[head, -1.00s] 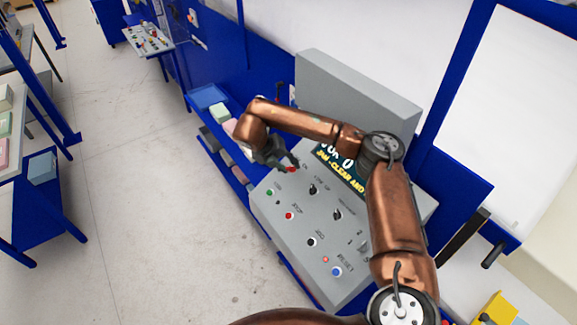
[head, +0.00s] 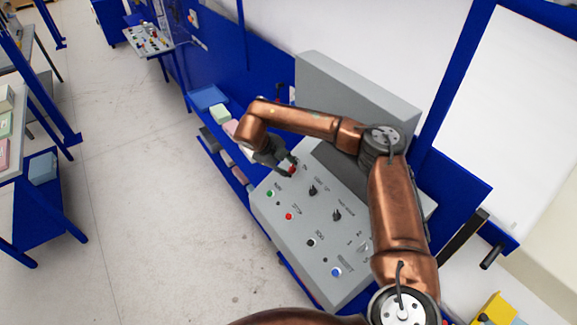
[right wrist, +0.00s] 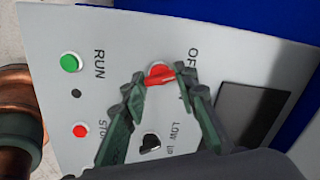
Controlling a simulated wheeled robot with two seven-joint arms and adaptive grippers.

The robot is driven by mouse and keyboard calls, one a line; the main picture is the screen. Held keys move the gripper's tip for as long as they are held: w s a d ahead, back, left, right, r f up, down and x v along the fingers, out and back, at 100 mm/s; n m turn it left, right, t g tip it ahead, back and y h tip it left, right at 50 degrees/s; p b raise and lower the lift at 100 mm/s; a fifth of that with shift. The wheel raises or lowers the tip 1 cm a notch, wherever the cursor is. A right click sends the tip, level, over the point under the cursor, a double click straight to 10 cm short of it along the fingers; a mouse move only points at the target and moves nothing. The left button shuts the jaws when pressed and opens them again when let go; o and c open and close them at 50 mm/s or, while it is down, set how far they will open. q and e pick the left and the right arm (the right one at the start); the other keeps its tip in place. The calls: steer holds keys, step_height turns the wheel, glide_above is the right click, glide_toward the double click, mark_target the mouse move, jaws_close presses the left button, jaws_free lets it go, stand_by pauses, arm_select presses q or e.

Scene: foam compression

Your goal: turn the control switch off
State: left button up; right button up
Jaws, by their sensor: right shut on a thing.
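The red control switch (head: 292,171) sits at the far end of the grey sloping control panel (head: 290,240). It also shows in the right wrist view (right wrist: 160,76), beside a label that starts with "O" and is partly hidden. My right gripper (right wrist: 159,72) is shut on the red switch, with one fingertip on each side of its handle. In the head view my right gripper (head: 285,168) reaches the panel from the far left. The panel's screen (right wrist: 252,112) is dark. My left gripper is not in view.
A green RUN button (right wrist: 70,63), a red STOP button (right wrist: 81,130) and a black knob (right wrist: 151,142) are near the gripper. A blue RESET button (head: 336,272) is at the panel's near end. A blue rack with foam blocks (head: 220,115) stands behind.

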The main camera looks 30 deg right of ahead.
steer(key=shift+n+p, duration=0.3)
steer(key=shift+n, duration=1.3)
steer(key=o, duration=1.2)
steer(key=shift+c, duration=0.2)
steer(key=shift+r, duration=0.1)
steer(key=v, duration=1.2)
